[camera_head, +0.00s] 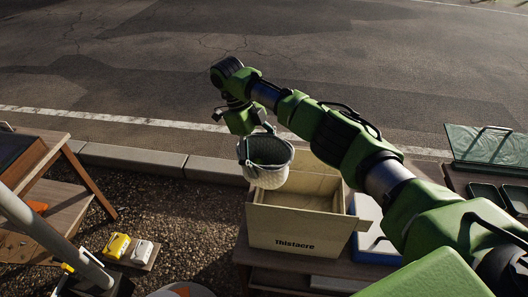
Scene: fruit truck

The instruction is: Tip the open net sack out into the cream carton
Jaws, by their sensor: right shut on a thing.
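My left gripper is out of view.
A white and blue box (367,212) stands right of the carton, partly behind my right arm. Yellow (116,246) and white (142,251) items sit on a small board at lower left.

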